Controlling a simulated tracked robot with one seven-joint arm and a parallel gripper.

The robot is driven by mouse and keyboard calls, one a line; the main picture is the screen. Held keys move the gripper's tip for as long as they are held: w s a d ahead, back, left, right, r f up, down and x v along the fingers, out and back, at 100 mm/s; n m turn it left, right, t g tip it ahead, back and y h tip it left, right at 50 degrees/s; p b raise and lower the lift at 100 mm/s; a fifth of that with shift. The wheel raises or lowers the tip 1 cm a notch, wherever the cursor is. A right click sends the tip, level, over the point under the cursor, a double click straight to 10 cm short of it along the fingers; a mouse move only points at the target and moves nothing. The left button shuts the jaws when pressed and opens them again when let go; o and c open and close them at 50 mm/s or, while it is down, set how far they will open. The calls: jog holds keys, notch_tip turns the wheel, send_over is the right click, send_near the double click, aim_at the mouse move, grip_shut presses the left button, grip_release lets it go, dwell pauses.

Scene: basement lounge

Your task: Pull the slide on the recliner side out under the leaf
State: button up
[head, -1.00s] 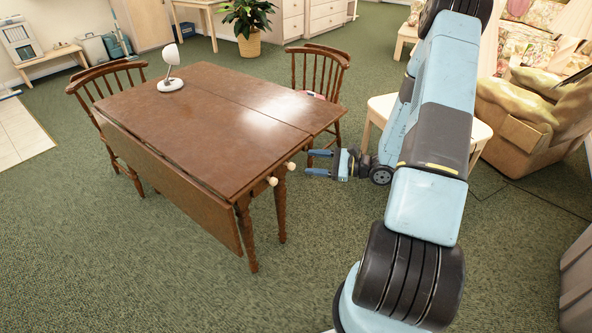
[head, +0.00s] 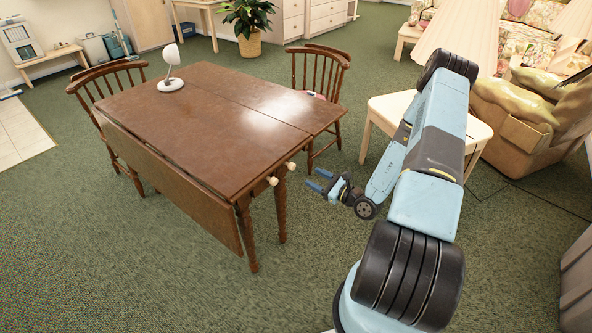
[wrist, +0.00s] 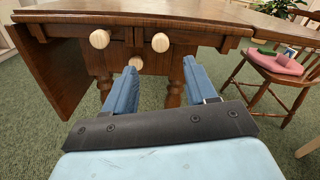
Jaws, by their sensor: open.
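The brown drop-leaf table (head: 190,120) has its near-left leaf (head: 170,185) hanging down and its right leaf (head: 275,100) raised level. Two pale round knobs of the slides show at the near end: the recliner-side knob (head: 291,166) and the other knob (head: 272,181). In the wrist view the recliner-side knob (wrist: 160,42) is right of the other knob (wrist: 99,39). My gripper (head: 319,181) is open and empty, to the right of the knobs and apart from them. In the wrist view its blue fingers (wrist: 160,84) point toward the table end, below the knobs.
A third, smaller knob (wrist: 136,63) sits lower on the table end. A chair (head: 325,72) with a pink item on its seat stands by the raised leaf. A pale side table (head: 470,128) and the recliner (head: 520,115) stand right. A white lamp (head: 171,70) is on the table.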

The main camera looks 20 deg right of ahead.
aim_at(294, 167)
jog(key=x, duration=0.9)
jog(key=shift+a, duration=0.1)
jog(key=shift+c, duration=0.2)
